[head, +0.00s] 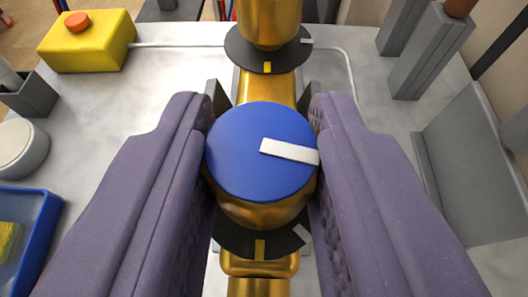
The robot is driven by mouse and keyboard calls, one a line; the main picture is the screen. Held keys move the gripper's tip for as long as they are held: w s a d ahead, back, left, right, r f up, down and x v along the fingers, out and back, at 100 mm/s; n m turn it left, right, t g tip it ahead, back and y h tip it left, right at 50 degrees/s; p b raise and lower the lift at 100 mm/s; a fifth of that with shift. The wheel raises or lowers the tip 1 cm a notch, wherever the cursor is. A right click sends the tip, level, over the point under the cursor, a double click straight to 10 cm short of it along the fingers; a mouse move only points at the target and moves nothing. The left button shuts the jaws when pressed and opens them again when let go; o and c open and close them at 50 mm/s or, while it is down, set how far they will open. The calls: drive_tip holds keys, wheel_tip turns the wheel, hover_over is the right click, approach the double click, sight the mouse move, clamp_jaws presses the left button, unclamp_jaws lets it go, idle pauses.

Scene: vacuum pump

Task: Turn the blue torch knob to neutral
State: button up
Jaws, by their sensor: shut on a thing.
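The blue knob (240,165) is a round disc on top of a brass body in the middle of the head view. A white pointer bar (290,151) on it runs from near the centre to the right edge, tilted slightly down to the right. My gripper (262,165) has its two purple padded fingers on the left and right of the knob, shut on it. Below the knob a dark collar (234,240) carries a yellow mark (260,249) at the front and a grey mark (302,234) at its right. The fingers hide the collar's sides.
A brass pipe (262,88) runs behind the knob to a second dark collar (240,51). A yellow box with an orange button (77,22) stands at back left. A blue tray (43,228) lies at left. Grey blocks (431,48) and a grey panel (475,165) stand at right.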

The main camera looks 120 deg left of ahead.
sight(278, 211)
drive_tip(key=shift+a+n+g+h+b, duration=0.1)
drive_tip(key=shift+n+g+h+b, duration=0.75)
drive_tip(key=shift+n+g, duration=0.25)
drive_tip(key=o, duration=1.1)
drive_tip(key=shift+c, duration=0.2)
drive_tip(key=v, duration=0.6)
drive_tip(key=shift+w+d, duration=0.2)
drive_tip(key=shift+w, duration=0.1)
drive_tip(key=shift+w+d+r, duration=0.35)
